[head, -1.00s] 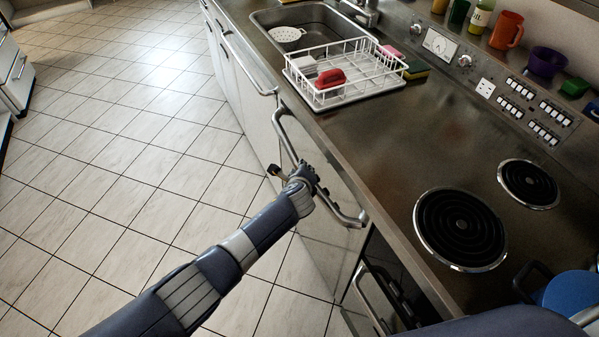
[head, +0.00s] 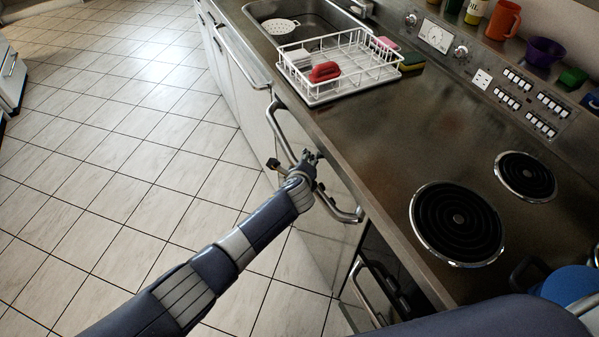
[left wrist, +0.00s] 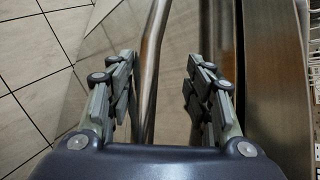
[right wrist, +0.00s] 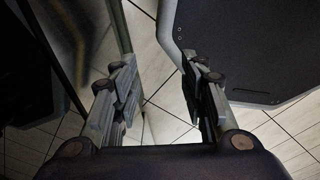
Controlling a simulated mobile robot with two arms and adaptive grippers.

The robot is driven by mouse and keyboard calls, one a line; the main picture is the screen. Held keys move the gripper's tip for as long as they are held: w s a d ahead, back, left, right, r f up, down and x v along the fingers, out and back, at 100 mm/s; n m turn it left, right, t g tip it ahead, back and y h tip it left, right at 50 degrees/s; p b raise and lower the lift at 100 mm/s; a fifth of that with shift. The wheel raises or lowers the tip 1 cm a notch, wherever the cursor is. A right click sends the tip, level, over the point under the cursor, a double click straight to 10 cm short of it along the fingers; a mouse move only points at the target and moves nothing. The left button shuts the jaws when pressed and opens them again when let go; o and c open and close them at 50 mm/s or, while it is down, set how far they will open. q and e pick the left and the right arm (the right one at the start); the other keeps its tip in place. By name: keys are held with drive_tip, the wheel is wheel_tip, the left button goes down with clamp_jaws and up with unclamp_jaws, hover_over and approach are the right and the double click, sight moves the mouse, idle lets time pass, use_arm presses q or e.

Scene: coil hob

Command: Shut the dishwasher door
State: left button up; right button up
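The dishwasher door (head: 322,258) is the pale front panel under the counter, with a long bent metal handle (head: 283,134). The door stands about upright, close to the counter front; I cannot tell whether it is fully shut. My left gripper (head: 310,160) is at the handle. In the left wrist view, the left gripper (left wrist: 160,72) is open, with the handle bar (left wrist: 151,55) running between its fingers, nearer the left finger. My right gripper (right wrist: 162,82) is open and empty in the right wrist view; it is hidden in the head view.
The steel counter (head: 370,130) carries a white dish rack (head: 345,75) with a red item, beside the sink (head: 320,20). Coil burners (head: 457,222) and a blue pot (head: 570,285) are at right. A lower appliance handle (head: 367,295) is nearby. Tiled floor (head: 110,150) at left is clear.

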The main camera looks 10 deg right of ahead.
use_arm(q)
drive_tip(key=v, duration=1.1)
drive_tip(key=shift+r, duration=0.15)
drive_tip(key=shift+a, duration=0.15)
